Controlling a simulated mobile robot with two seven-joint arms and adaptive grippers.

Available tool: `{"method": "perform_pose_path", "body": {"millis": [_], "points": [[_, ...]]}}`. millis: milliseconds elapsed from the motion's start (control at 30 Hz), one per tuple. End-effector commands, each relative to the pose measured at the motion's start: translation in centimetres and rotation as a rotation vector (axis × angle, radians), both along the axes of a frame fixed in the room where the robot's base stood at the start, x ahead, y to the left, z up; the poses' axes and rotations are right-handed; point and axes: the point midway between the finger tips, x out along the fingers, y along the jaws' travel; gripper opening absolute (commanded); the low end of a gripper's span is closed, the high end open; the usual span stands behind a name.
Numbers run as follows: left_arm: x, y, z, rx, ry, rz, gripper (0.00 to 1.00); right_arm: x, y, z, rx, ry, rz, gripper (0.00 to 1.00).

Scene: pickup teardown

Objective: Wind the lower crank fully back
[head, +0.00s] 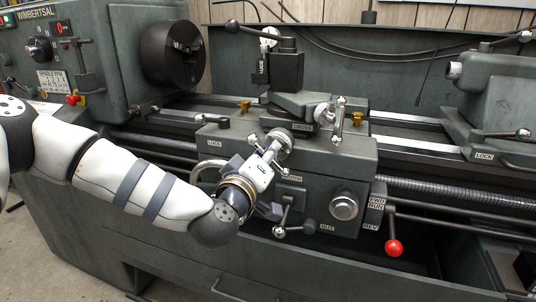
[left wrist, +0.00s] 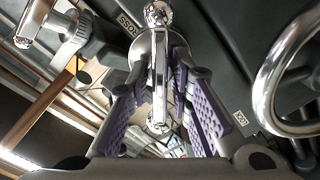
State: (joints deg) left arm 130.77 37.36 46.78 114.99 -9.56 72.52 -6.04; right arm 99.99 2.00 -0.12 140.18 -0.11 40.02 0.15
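The lower crank (head: 280,142) is a bright metal crank on the front of the lathe carriage, just below a CROSS label. My left gripper (head: 271,154) reaches it from the lower left and partly hides it. In the left wrist view the shiny bar of the lower crank (left wrist: 160,75), with a ball at each end, stands between the two purple-padded fingers of my left gripper (left wrist: 158,88). Small gaps seem to show on both sides, so the fingers look open around it. The upper crank (head: 338,120) is to the right and higher. My right gripper is not in view.
A curved chrome handwheel rim (left wrist: 285,75) is close on the right in the left wrist view. The tool post (head: 285,70) rises above the carriage, with the chuck (head: 173,52) at left. A red-knobbed lever (head: 393,247) sticks out at lower right.

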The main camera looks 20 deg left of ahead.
Motion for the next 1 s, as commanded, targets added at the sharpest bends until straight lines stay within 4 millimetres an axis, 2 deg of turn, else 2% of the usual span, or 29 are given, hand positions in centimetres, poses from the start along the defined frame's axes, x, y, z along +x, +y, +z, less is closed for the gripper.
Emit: {"method": "perform_pose_path", "body": {"millis": [367, 1000], "points": [[0.00, 0.03, 0.01, -0.111, 0.003, -0.001, 0.00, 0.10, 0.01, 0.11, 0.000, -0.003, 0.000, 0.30], [0.01, 0.08, -0.39, -0.697, 0.026, -0.001, 0.00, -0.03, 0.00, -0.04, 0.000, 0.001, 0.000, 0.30]]}}
